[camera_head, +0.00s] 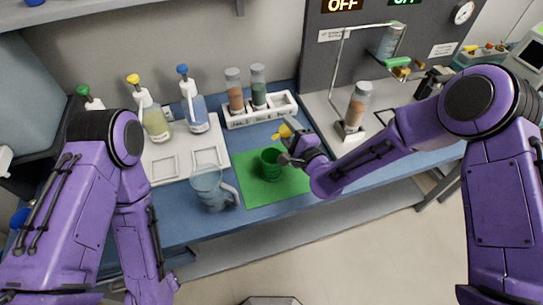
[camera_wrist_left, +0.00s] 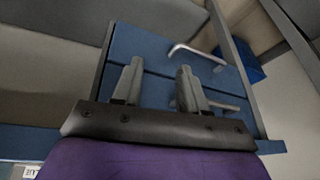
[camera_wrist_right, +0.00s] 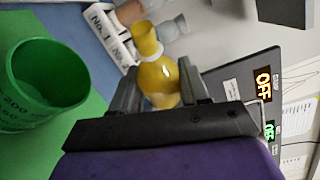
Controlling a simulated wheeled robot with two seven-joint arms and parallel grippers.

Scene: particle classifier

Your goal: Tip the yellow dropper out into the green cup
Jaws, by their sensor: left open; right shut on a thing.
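The green cup (camera_head: 271,164) stands upright on a green mat (camera_head: 252,193). It also shows at the left of the right wrist view (camera_wrist_right: 45,75), and its inside looks empty there. My right gripper (camera_head: 291,146) is shut on the yellow dropper (camera_head: 283,131), just above and to the right of the cup. In the right wrist view the dropper (camera_wrist_right: 158,80) sits between the fingers, its narrow neck pointing away from the palm. The cup is beside it, apart from it. My left gripper (camera_wrist_left: 157,85) is open and empty, low by blue drawers with grey handles.
A clear pitcher (camera_head: 210,188) stands left of the mat. Bottles with yellow (camera_head: 153,116) and blue (camera_head: 193,101) caps stand on a white tray (camera_head: 205,158). A white rack (camera_head: 283,108) with two vials is behind the mat. A stand holding a vial (camera_head: 356,105) is at right.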

